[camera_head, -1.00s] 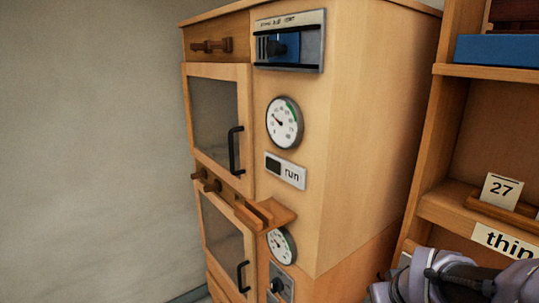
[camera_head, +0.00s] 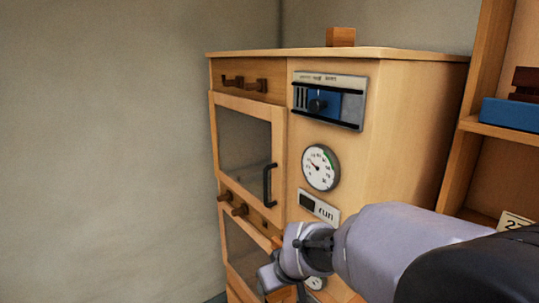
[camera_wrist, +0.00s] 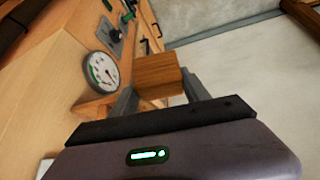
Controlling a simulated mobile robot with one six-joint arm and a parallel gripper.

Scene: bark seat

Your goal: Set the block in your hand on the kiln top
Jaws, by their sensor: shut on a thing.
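My gripper (camera_wrist: 160,92) is shut on a wooden block (camera_wrist: 158,75), held between its two grey fingers in the wrist view. In the head view my gripper (camera_head: 272,278) is low in front of the kiln, well below its top; I cannot clearly make out the held block there. The kiln (camera_head: 410,130) is a tall pale wooden cabinet. Its flat kiln top (camera_head: 420,56) shows as a thin strip, seen nearly edge-on. Another small orange-brown block (camera_head: 340,37) stands on it near the back.
The kiln front has a glazed door with a black handle (camera_head: 269,185), a blue slider panel (camera_head: 328,100), a round dial (camera_head: 320,168) and protruding wooden knobs (camera_head: 232,205). A wooden shelf (camera_head: 503,130) with a blue item (camera_head: 515,114) stands at right.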

